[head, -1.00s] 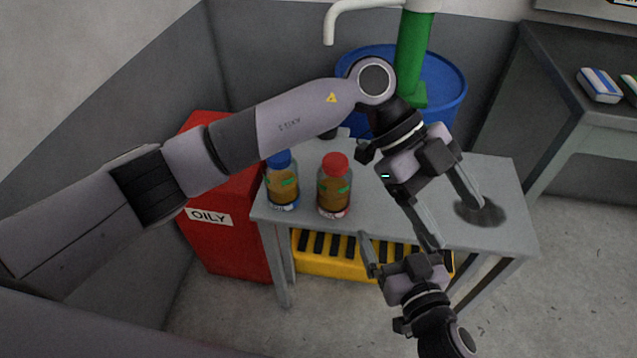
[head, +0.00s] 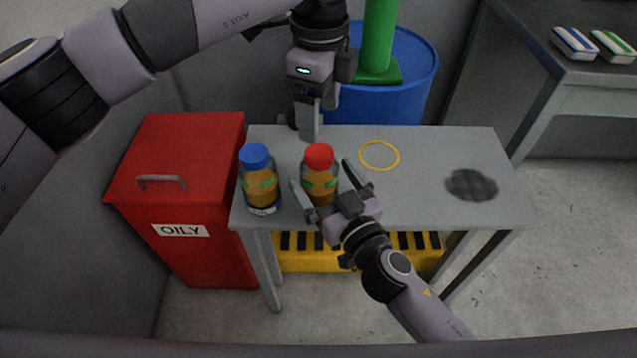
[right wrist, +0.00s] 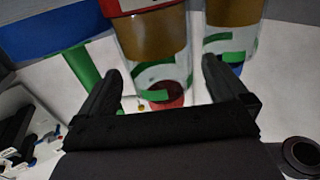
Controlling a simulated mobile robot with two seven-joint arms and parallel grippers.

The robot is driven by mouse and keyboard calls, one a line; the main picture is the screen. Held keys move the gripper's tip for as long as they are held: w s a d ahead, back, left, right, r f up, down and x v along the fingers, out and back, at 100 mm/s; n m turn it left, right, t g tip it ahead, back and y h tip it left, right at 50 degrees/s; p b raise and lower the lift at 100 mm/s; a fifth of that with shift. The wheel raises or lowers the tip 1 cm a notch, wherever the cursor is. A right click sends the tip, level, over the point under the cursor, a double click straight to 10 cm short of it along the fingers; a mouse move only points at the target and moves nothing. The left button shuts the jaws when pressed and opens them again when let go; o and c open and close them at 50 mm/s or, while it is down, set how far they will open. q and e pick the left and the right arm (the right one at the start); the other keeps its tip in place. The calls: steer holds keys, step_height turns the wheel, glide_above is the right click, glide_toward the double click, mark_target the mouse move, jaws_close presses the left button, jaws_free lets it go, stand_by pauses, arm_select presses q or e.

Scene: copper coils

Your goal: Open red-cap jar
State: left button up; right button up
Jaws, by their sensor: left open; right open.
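The red-cap jar (head: 320,184), with amber contents and green marks, stands upright on the grey table (head: 420,205). My right gripper (head: 322,174) is open, its fingers reaching to either side of this jar from the front. In the right wrist view the jar (right wrist: 152,45) shows between and beyond the open fingers (right wrist: 160,68); I cannot tell whether they touch it. My left gripper (head: 303,124) is open and points down, higher up and behind the red cap in the head view. Its fingers partly overlap each other there.
A blue-cap jar (head: 259,188) stands just left of the red-cap jar. A yellow ring (head: 379,156) and a dark stain (head: 471,184) lie on the table's right part. A red OILY bin (head: 180,200) stands left; a blue drum (head: 400,95) with a green column stands behind.

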steer(key=shift+x, duration=1.4)
